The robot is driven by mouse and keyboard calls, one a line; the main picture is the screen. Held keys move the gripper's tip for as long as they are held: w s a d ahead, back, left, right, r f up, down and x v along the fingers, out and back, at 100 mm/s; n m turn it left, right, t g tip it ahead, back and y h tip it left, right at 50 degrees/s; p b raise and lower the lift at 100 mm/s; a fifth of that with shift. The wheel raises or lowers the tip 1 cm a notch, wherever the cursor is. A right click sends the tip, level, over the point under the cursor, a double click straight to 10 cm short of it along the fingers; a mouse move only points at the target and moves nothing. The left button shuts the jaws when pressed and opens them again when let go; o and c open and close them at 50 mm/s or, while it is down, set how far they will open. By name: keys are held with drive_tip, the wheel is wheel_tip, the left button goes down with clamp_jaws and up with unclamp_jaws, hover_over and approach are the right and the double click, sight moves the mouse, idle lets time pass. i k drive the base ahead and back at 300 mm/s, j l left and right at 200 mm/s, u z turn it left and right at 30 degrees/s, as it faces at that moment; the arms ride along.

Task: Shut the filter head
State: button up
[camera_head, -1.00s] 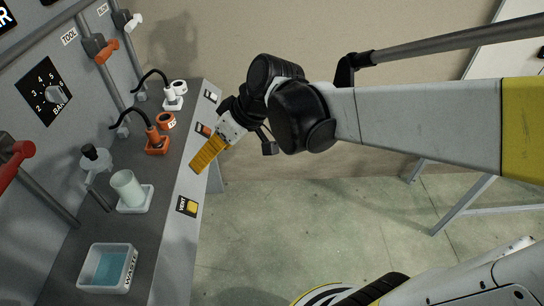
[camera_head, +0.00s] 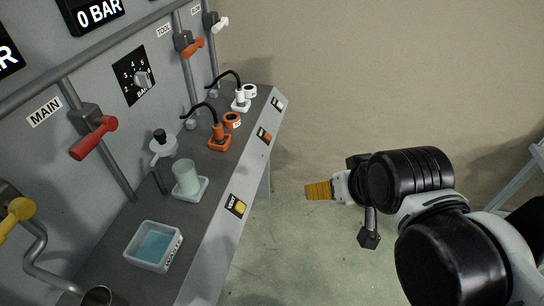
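What looks like the filter head (camera_head: 164,146), a pale round piece with a black knob on top, stands tilted up on a dark post at the left of the counter. A frosted cup (camera_head: 186,178) stands upright on a white square base just in front of it and to its right; the pale piece is beside the cup, not over it. My gripper (camera_head: 312,191), with yellow ribbed fingers, points left in the free space right of the counter, apart from everything. Its fingers overlap from this side, so their gap is hidden.
A waste tray (camera_head: 136,255) with blue liquid stands at the counter's front. Orange (camera_head: 219,141) and white (camera_head: 240,101) fittings with black hoses stand behind. A red lever (camera_head: 95,138) juts from the panel. The counter's right edge has labelled buttons (camera_head: 236,206). The floor right of it is clear.

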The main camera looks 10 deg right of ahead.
sight(163, 144)
drive_tip(key=i+j+u, duration=0.1)
drive_tip(key=i, duration=0.35)
drive_tip(key=i+j, duration=0.15)
drive_tip(key=i, duration=0.35)
drive_tip(key=j+u, duration=0.05)
